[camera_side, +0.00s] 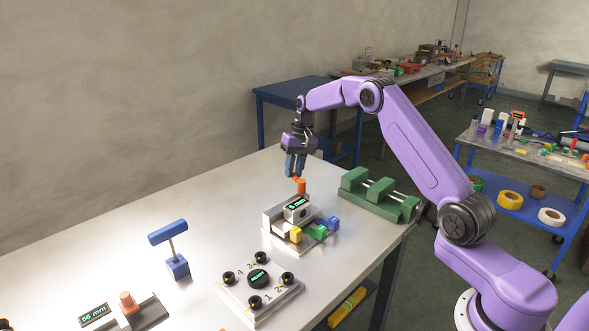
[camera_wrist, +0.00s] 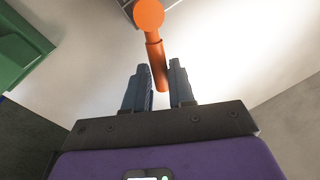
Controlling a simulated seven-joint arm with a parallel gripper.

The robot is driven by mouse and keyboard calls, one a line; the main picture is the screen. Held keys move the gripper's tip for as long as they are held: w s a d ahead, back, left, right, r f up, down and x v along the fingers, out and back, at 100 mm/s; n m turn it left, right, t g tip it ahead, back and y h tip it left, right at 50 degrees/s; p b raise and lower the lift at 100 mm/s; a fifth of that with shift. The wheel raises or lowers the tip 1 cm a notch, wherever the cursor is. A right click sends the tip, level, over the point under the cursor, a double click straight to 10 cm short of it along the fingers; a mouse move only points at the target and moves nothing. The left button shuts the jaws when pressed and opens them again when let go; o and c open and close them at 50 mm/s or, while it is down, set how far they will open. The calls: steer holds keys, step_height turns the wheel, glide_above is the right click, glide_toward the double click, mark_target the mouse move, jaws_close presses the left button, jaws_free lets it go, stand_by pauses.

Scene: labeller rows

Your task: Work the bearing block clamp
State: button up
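The bearing block clamp (camera_side: 297,209) stands on the steel table as a pale block with a lit green readout on a metal base. An orange post (camera_side: 301,186) rises from it, and an orange lever reaches up from it toward my gripper (camera_side: 296,165). My gripper points down above the block. In the wrist view the orange lever (camera_wrist: 156,62) has its near end between the two dark fingers of my gripper (camera_wrist: 160,80).
A green vise-like fixture (camera_side: 378,196) stands to the right of the clamp. A plate with black knobs (camera_side: 258,292), a blue T-handled stand (camera_side: 177,265) and a second readout fixture (camera_side: 130,314) stand nearer.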

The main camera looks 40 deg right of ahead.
steer(key=shift+o, duration=1.1)
steer(key=s+d+r, duration=0.1)
steer(key=d+r, duration=0.2)
steer(key=r, duration=1.4)
steer(key=shift+s+d, duration=0.1)
steer(key=s+a+n, duration=0.3)
steer(key=s+a, duration=0.1)
steer(key=a, duration=0.9)
steer(key=s+a+n+g, duration=0.1)
steer(key=s+a+n, duration=0.4)
steer(key=s+a, duration=0.7)
steer(key=s+d+f+n, duration=0.1)
steer(key=s+f+n, duration=0.2)
steer(key=s, duration=0.6)
steer(key=s+d+f+n+h, duration=0.1)
steer(key=s+d+f+n, duration=0.1)
steer(key=s, duration=0.8)
steer(key=s+d+f+n, duration=0.2)
steer(key=s+f, duration=0.3)
steer(key=s, duration=0.5)
steer(key=shift+s+n+h, duration=0.15)
steer(key=shift+n+h, duration=0.15)
steer(key=shift+n, duration=0.5)
